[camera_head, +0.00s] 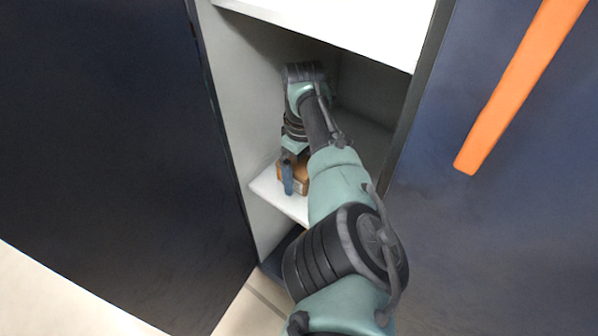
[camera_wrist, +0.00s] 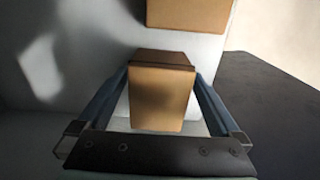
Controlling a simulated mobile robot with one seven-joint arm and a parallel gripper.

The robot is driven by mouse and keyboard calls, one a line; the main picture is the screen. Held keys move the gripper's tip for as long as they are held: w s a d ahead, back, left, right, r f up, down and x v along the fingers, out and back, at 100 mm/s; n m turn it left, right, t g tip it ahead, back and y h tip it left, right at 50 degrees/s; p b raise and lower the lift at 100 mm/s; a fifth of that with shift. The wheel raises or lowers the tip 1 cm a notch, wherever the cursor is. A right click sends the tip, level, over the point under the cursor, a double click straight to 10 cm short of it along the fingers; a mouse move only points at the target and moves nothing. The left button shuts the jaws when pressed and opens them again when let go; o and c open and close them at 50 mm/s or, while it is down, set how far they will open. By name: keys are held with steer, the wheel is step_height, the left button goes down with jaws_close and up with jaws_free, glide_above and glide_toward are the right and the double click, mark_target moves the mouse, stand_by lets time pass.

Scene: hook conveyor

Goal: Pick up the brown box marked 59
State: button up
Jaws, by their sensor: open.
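A brown box (camera_wrist: 158,98) stands between the two blue fingers of my gripper (camera_wrist: 160,80) in the wrist view. My fingers are open, one along each side of it, and a narrow gap seems to show on each side. In the head view a brown box (camera_head: 303,184) sits on the white shelf, partly hidden behind my gripper (camera_head: 288,177). I cannot read any number on the box, so I cannot tell whether it is the one marked 59.
A second brown box (camera_wrist: 188,13) is at the top of the wrist view, cut by the edge. The white shelf (camera_head: 281,196) lies inside a narrow cabinet with grey walls (camera_head: 232,95) close around my arm. A white upper shelf (camera_head: 345,22) is above it.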

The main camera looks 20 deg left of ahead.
steer(key=c, duration=1.4)
steer(key=shift+c, duration=0.2)
steer(key=shift+r, duration=0.2)
